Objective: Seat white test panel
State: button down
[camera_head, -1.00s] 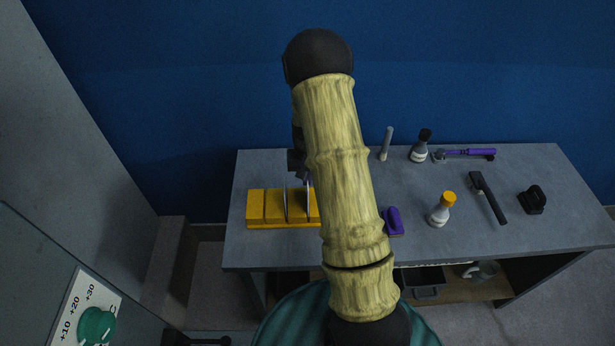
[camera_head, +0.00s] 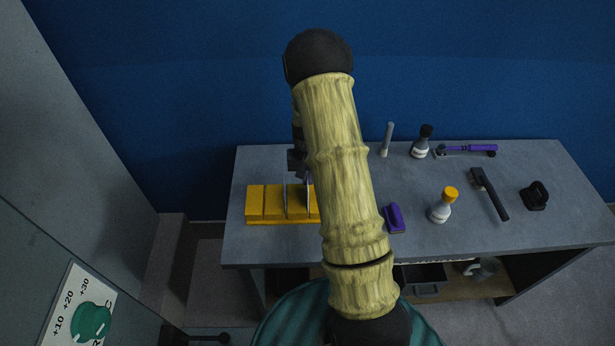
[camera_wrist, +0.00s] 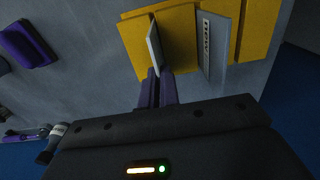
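The yellow slotted rack (camera_head: 256,203) stands on the left of the workbench; it fills the top of the wrist view (camera_wrist: 180,40). A thin pale panel (camera_wrist: 154,46), which I take as the white test panel, stands on edge at a rack slot; whether it is fully down cannot be seen. My gripper (camera_wrist: 158,72) has its purple fingers nearly together at this panel's near edge and appears shut on it. A second thin grey panel with a lettered label (camera_wrist: 214,45) stands in the rack beside it. My arm hides the rack's right end in the head view.
On the grey workbench (camera_head: 340,240) are a purple block-like tool (camera_head: 394,218), a yellow-capped bottle (camera_head: 441,206), a black-capped bottle (camera_head: 421,143), a dark-handled tool (camera_head: 489,193) and a black item (camera_head: 535,196). A blue wall (camera_head: 180,90) stands behind.

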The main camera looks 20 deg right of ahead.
jog(key=c, duration=1.6)
grip_release()
jog(key=shift+o, duration=0.2)
jog(key=shift+r, duration=0.1)
notch_tip(320, 180, up, 17)
jog(key=b, duration=0.3)
jog(key=shift+b, duration=0.4)
jog(key=s+a+f+n+t, duration=0.1)
jog(key=s+a+n, duration=0.1)
jog(key=s+a, duration=0.3)
jog(key=s+a+f+n+t, duration=0.1)
jog(key=s+a, duration=0.5)
jog(key=s, duration=0.6)
jog(key=shift+s+a+f+n+t, duration=0.3)
jog(key=shift+s+f+n, duration=0.1)
jog(key=shift+n, duration=0.3)
